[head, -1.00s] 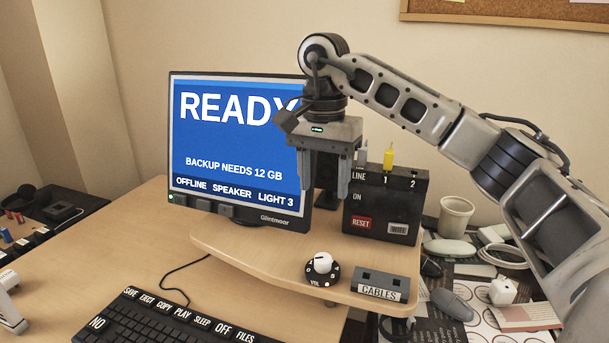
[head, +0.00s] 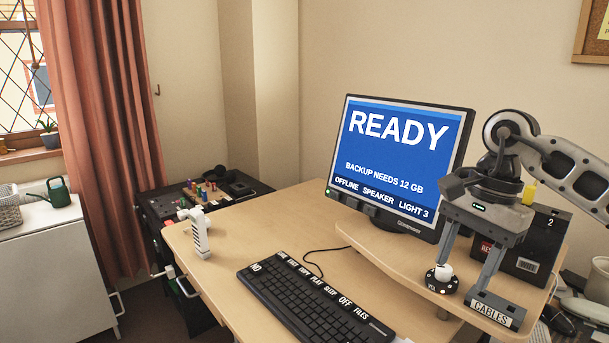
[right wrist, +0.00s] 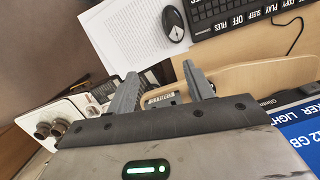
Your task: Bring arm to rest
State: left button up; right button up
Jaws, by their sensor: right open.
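My right gripper (head: 462,278) is open and empty, pointing down over the raised shelf (head: 375,245) at the right of the head view. In the picture its fingers overlap the volume knob (head: 442,280) and the cables box (head: 492,311); contact cannot be told. In the right wrist view the two fingers (right wrist: 162,82) stand apart with nothing held, and a small labelled box shows between and beyond them. The arm comes in from the right, bent, in front of the dark switch box (head: 535,245). My left gripper is not in view.
The monitor (head: 395,150) reads READY, just left of the gripper. The keyboard (head: 310,305) lies in front. A white device (head: 201,238) stands at the desk's left end. The desk (head: 245,240) is clear between. In the wrist view a mouse (right wrist: 173,25) lies on paper.

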jog(key=s+a+f+m+g+y, duration=0.1)
jog(key=s+a+f+y, duration=0.15)
jog(key=a, duration=0.35)
jog(key=s+a+f+g+y, duration=0.1)
jog(key=a+y, duration=0.2)
jog(key=a, duration=0.3)
jog(key=s+a+f+m+g+y, duration=0.1)
jog(key=s+a+f+y, duration=0.15)
jog(key=a, duration=0.35)
jog(key=s+a+r+m+t+y+p, duration=0.25)
jog(key=a+r+m+y, duration=0.25)
jog(key=a+m+y, duration=0.45)
jog(key=w+d+f+m+t+h, duration=0.1)
jog(key=d+f+m+t+h, duration=0.6)
jog(key=m, duration=1)
jog(key=w+d+f+m+t+h, duration=0.15)
jog(key=d+m+t, duration=0.25)
jog(key=m+t, duration=1.05)
jog(key=s+d+f+m+g+h, duration=0.3)
jog(key=s+f+m+g, duration=0.2)
jog(key=s+f+m, duration=0.1)
jog(key=s+d+f+m+g+h, duration=0.3)
jog(key=s+f+m, duration=0.3)
jog(key=f+m, duration=0.3)
jog(key=shift+s+d+f+m+g+h+p, duration=0.2)
jog(key=shift+f+m+g+h+p, duration=0.1)
jog(key=shift+f+g+h, duration=0.6)
